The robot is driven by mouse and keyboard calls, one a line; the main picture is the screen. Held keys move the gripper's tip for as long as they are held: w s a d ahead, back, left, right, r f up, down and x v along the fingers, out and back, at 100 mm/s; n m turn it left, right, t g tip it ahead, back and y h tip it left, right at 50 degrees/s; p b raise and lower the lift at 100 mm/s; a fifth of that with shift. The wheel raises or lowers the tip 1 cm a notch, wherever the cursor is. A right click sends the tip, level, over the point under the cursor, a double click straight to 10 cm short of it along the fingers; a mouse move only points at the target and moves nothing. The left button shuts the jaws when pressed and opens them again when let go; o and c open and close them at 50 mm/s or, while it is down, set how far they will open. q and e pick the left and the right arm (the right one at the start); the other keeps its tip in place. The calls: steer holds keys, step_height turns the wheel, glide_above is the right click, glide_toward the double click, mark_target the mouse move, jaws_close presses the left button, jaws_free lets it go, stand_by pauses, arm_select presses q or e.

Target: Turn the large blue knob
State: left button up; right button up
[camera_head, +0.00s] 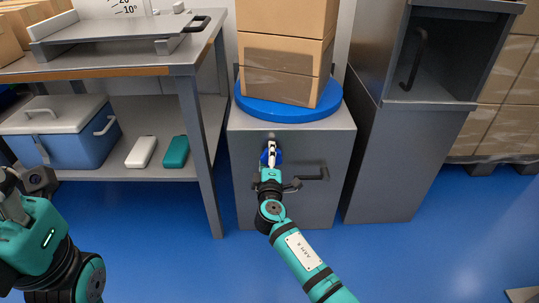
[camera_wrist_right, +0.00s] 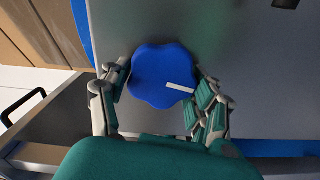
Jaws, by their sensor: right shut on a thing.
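The large blue knob (camera_wrist_right: 158,73) is a lobed disc with a white pointer mark on its face, set on the front of a grey cabinet (camera_head: 300,205). In the head view the knob (camera_head: 278,157) is partly covered by my right gripper (camera_head: 271,152). In the right wrist view my right gripper (camera_wrist_right: 160,95) has one finger on each side of the knob and is shut on it. The white mark points toward the lower right there. Part of my left arm is at the lower left of the head view; its fingers cannot be made out.
A blue round turntable (camera_head: 262,112) with cardboard boxes (camera_head: 285,50) sits on the cabinet. A dark handle (camera_head: 313,177) is right of the knob. A shelf table (camera_head: 130,70) holds a blue cooler (camera_head: 70,145) at left. A grey open cabinet (camera_head: 395,160) stands at right. Blue floor in front is clear.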

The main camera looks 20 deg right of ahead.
steer(key=shift+f+n, duration=0.15)
steer(key=shift+n, duration=0.65)
steer(key=shift+p, duration=0.3)
steer(key=o, duration=1.2)
steer(key=shift+c, duration=0.2)
steer(key=v, duration=1.2)
